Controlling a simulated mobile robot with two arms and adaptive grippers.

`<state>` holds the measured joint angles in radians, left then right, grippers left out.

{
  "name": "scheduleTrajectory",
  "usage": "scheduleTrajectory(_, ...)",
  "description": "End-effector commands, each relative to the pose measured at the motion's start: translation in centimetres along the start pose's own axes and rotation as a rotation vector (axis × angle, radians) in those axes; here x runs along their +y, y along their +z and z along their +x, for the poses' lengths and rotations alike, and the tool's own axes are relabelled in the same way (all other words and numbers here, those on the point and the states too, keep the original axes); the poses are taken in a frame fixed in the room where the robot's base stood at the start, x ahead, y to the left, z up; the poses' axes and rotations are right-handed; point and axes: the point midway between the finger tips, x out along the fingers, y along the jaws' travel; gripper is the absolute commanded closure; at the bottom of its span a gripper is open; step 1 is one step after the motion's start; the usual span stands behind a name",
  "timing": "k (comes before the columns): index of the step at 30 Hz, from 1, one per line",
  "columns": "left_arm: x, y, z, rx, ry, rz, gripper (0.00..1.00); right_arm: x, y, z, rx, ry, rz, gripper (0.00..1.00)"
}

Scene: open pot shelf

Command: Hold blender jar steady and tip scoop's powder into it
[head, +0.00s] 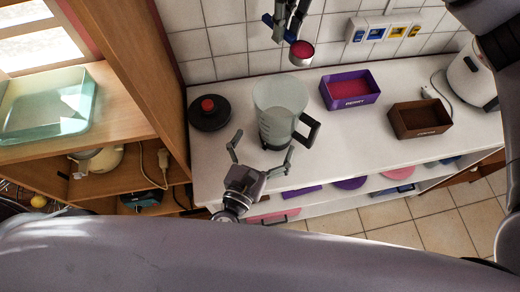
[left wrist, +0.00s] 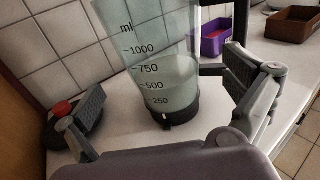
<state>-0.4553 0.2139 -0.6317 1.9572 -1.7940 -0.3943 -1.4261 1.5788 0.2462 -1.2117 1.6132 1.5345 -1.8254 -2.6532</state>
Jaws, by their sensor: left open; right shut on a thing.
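The clear blender jar (head: 277,97), with a black base and black handle (head: 309,131), stands upright on the white counter. In the left wrist view the jar (left wrist: 160,65) shows its ml marks and looks empty of powder. My left gripper (head: 262,150) is open at the jar's front, one finger to each side of its lower part; the fingers look apart from it. My right gripper (head: 289,22) is shut on the scoop (head: 301,57), whose cup holds red powder. The scoop is above the counter, near the jar's upper right, and looks roughly level. Its grip is partly hidden by the fingers.
A black lid with a red knob (head: 209,114) lies left of the jar. A purple berry box (head: 352,101) with red powder and a brown box (head: 420,128) stand to the right. A white kettle (head: 470,79) is at the far right. The tiled wall is behind.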

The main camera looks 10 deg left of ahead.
Motion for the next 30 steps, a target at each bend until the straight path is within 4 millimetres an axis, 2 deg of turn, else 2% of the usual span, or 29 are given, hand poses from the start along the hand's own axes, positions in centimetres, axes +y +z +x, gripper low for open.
scheduleTrajectory(1, 0.1, 0.1, 1.2, -0.003, 0.004, -0.002, 0.0, 0.0, 0.0, 0.0, 0.0, 0.0, 0.0, 1.0)
scheduleTrajectory(6, 0.0, 0.1, 4.5, -0.002, 0.003, -0.002, 0.0, 0.0, 0.0, 0.0, 0.0, 0.0, 0.0, 1.0)
scheduleTrajectory(13, 0.0, 0.0, 7.8, 0.0, 0.001, -0.002, 0.0, 0.0, 0.0, 0.0, 0.0, 0.0, 0.0, 1.0)
scheduleTrajectory(18, 0.0, 0.0, 8.7, 0.001, -0.001, -0.002, 0.0, 0.0, 0.0, 0.0, 0.0, 0.0, 0.0, 1.0)
scheduleTrajectory(26, 0.0, 0.0, 8.8, 0.001, -0.001, -0.002, 0.0, 0.0, 0.0, 0.0, 0.0, 0.0, 0.0, 1.0)
scheduleTrajectory(30, 0.0, 0.0, 8.8, 0.001, -0.001, -0.002, 0.07, 0.0, 0.0, 0.0, 0.0, 0.0, 0.0, 1.0)
